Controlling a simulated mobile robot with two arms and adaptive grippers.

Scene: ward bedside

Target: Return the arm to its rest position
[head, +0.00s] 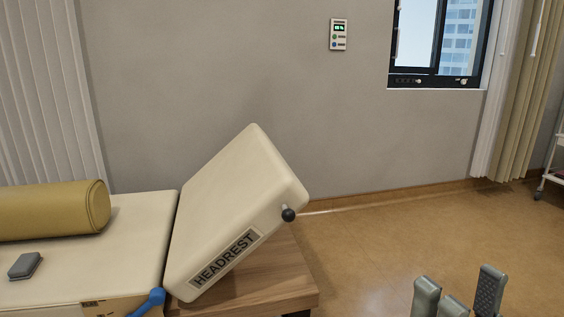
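My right gripper (461,293) shows at the bottom right edge of the head view. Its grey fingertips point up and stand apart, with a textured pad on the rightmost one. I see nothing held between them. The rest of this gripper and its arm are below the frame. It is over the floor area, well to the right of the bed and clear of it. My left gripper is not in view.
The raised cream headrest (231,213) tilts above a wooden base (278,280), with a dark knob (288,215) on its side. A tan bolster (55,210), a grey block (25,265) and a blue handle (150,302) are left. Floor (420,235) at right is clear.

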